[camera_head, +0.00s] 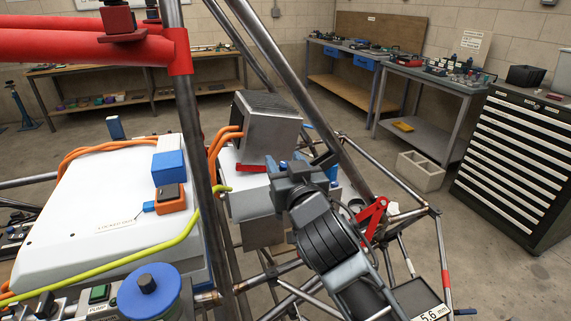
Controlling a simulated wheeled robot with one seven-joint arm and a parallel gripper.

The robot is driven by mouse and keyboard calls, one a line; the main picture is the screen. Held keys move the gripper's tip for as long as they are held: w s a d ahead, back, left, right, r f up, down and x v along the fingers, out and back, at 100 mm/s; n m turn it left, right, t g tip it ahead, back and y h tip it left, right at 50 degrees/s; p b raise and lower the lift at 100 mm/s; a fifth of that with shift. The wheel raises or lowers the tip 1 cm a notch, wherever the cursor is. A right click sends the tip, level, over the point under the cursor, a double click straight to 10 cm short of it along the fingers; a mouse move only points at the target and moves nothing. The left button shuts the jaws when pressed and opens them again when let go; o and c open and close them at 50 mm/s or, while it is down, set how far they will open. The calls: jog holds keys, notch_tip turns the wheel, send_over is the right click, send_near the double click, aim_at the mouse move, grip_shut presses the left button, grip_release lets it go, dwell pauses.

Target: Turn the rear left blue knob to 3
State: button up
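My arm reaches in from the lower right, and my gripper (283,178) is at the grey metal box (268,122) and the pale housing below it, in the middle of the frame. My own wrist hides the fingertips, so I cannot tell whether they are open, shut or touching anything. Small blue parts (283,165) show beside the gripper, largely covered. I cannot tell whether one of them is the rear left blue knob, and no number scale is readable there. A large blue disc with a dark centre (148,292) stands at the front left, away from my gripper.
Chassis tubes surround the work, with a dark upright tube (196,130) left of the box and a diagonal one (320,110) behind my wrist. Orange cables (222,140) and a yellow-green hose (130,262) run over the left side. A white cover (90,215) carries a blue block (168,168).

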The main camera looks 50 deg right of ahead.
jog(key=shift+s+a+f, duration=0.15)
jog(key=shift+s+a, duration=0.15)
jog(key=shift+s, duration=0.05)
jog(key=b+v, duration=0.2)
jog(key=v, duration=0.5)
jog(key=shift+b, duration=0.4)
jog(key=s+a+f+n+t+y, duration=0.1)
jog(key=s+a+f+n+y, duration=0.6)
jog(key=s+a+f, duration=0.4)
jog(key=s+a+y, duration=0.2)
jog(key=s, duration=0.5)
jog(key=s+a+y, duration=0.2)
jog(key=s+a, duration=0.1)
jog(key=s, duration=0.3)
jog(key=shift+s+a+n, duration=0.3)
jog(key=shift+s, duration=0.1)
